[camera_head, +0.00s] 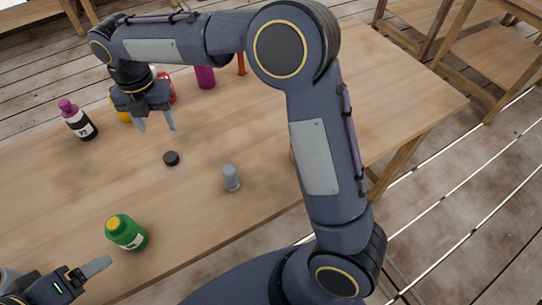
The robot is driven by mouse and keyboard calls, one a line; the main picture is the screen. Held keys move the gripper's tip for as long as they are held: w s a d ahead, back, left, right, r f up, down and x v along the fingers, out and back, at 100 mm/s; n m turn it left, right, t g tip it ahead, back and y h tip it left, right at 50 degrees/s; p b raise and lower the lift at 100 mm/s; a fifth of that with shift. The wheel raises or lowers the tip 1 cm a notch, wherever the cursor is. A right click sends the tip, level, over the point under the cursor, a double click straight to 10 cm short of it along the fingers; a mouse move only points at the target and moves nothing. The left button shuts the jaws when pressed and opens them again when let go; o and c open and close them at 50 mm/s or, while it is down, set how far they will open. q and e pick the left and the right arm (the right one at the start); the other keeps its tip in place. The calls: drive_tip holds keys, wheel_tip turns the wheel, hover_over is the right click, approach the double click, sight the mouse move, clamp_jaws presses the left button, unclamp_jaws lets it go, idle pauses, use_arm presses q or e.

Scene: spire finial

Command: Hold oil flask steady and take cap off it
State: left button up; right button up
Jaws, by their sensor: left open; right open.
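No label I can read marks the oil flask. A green bottle (131,238) with a yellow cap (113,223) and a white label stands upright near the table's front edge. A dark bottle (79,126) with a white label and purple cap (67,106) stands further back on the left. My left gripper (92,272) is open at the lower left, beside the green bottle and apart from it, partly cut off. My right gripper (157,122) is open and empty above the table, pointing down, right of the dark bottle. A small black disc, perhaps a cap (171,158), lies on the table.
The wooden table (275,195) also bears a small grey cylinder (231,179), a purple object (205,77) and an orange-red upright object (241,64). Yellow and red things are partly hidden behind my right gripper. My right arm crosses the middle. The table between the bottles is clear.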

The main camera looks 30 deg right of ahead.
drive_tip(key=s+d+r+m+t+y, duration=0.1)
drive_tip(key=s+d+r+m, duration=0.2)
drive_tip(key=s+d+m, duration=0.4)
drive_tip(key=s+d+r+m+t+y, duration=0.1)
drive_tip(key=s+d+r+m+y, duration=0.15)
drive_tip(key=s+d+m, duration=0.55)
drive_tip(key=s+d+f+m+t+p, duration=0.1)
drive_tip(key=s+d+m, duration=0.1)
drive_tip(key=s+m, duration=0.4)
drive_tip(key=s+d+f+m+t+p, duration=0.1)
drive_tip(key=s+m, duration=0.4)
drive_tip(key=m, duration=0.6)
drive_tip(key=shift+s+d+t+p, duration=0.35)
drive_tip(key=shift+d+t+p, duration=0.3)
drive_tip(key=shift+d+t, duration=0.2)
